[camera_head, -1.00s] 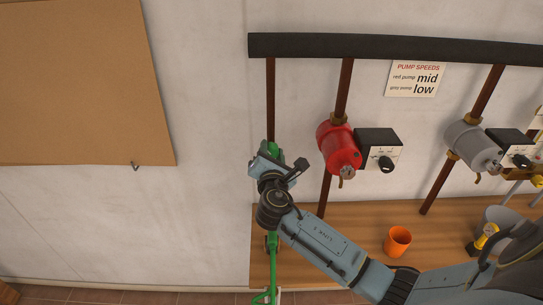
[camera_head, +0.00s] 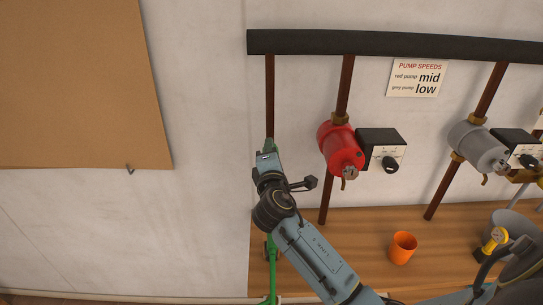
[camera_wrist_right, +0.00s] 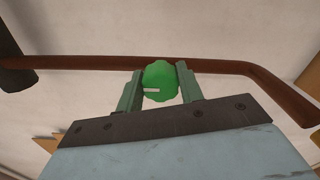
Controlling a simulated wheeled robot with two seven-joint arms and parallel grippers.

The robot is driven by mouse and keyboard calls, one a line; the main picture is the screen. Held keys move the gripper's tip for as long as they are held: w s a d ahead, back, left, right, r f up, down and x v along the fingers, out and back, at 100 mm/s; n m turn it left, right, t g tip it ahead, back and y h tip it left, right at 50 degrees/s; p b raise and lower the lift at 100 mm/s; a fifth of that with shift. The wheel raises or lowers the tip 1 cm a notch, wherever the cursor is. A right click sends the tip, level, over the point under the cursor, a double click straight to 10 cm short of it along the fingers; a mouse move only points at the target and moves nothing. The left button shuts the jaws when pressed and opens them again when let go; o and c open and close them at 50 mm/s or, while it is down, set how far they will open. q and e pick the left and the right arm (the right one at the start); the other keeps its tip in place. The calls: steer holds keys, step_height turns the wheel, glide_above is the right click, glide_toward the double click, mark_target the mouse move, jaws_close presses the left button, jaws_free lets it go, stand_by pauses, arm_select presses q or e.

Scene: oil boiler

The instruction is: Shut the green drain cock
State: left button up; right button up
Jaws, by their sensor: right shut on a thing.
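The green drain cock shows in the right wrist view as a round, scalloped green knob (camera_wrist_right: 160,80) with a short white mark at its lower left. My right gripper (camera_wrist_right: 158,76) is shut on this knob, one finger on each side. In the head view my right gripper (camera_head: 267,158) is at the copper pipe left of the red pump. A little green (camera_head: 269,143) shows just above it, and the gripper and wrist hide most of the cock. A green length (camera_head: 272,270) shows below my wrist. My left gripper is out of view.
A red pump (camera_head: 341,147) with a black control box (camera_head: 381,143) is close on the right. A grey pump (camera_head: 478,146) is farther right. An orange cup (camera_head: 402,248) stands on the wooden shelf (camera_head: 350,230).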

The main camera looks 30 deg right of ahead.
stand_by(0.5)
steer(key=o, duration=1)
steer(key=shift+s, duration=0.15)
steer(key=b+v, duration=0.1)
steer(key=v, duration=1.2)
steer(key=shift+b, duration=0.35)
steer(key=shift+s+f, duration=0.1)
steer(key=shift+s, duration=0.05)
